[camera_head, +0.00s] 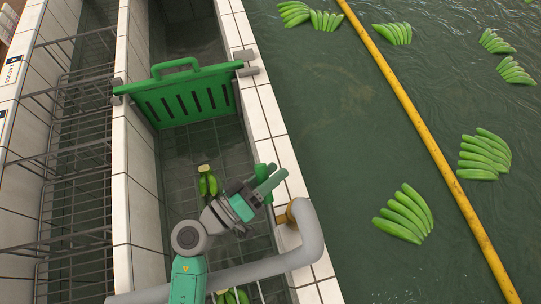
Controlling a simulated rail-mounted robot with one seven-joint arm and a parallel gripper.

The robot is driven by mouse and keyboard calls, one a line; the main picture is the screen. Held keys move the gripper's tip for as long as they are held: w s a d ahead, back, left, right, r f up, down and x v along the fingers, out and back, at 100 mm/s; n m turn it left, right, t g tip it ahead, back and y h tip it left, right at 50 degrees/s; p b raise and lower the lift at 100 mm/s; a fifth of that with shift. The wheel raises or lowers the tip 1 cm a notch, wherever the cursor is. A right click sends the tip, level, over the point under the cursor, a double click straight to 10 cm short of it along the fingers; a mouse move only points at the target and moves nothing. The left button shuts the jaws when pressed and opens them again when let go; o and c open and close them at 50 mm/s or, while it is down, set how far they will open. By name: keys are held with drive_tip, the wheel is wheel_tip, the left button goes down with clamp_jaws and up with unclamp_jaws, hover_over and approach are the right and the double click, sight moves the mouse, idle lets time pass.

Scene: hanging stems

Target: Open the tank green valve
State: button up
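A green slotted gate (188,98) with a loop handle on top stands across the narrow tiled channel. Its top bar rests over both channel walls, and its lower part reaches toward the water. I see no other part plainly marked as a valve. My gripper (272,181) is below and right of the gate, over the channel's right wall, pointing up and right. It is apart from the gate. A small bright green piece (262,170) shows beside its fingers. I cannot tell what this piece is or whether the fingers touch it.
A grey pipe (312,238) with a brass fitting (285,217) bends over the right wall close to my gripper. Green bananas (207,181) lie in the channel. Wire racks (75,170) fill the left channel. Several banana bunches float in the right pool, crossed by a yellow pole (420,125).

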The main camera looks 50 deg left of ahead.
drive_tip(key=shift+s, duration=0.1)
drive_tip(key=s+b, duration=0.1)
drive_tip(key=s, duration=0.6)
drive_tip(key=shift+s+f, duration=0.3)
drive_tip(key=shift+f, duration=0.1)
drive_tip(key=shift+c, duration=0.3)
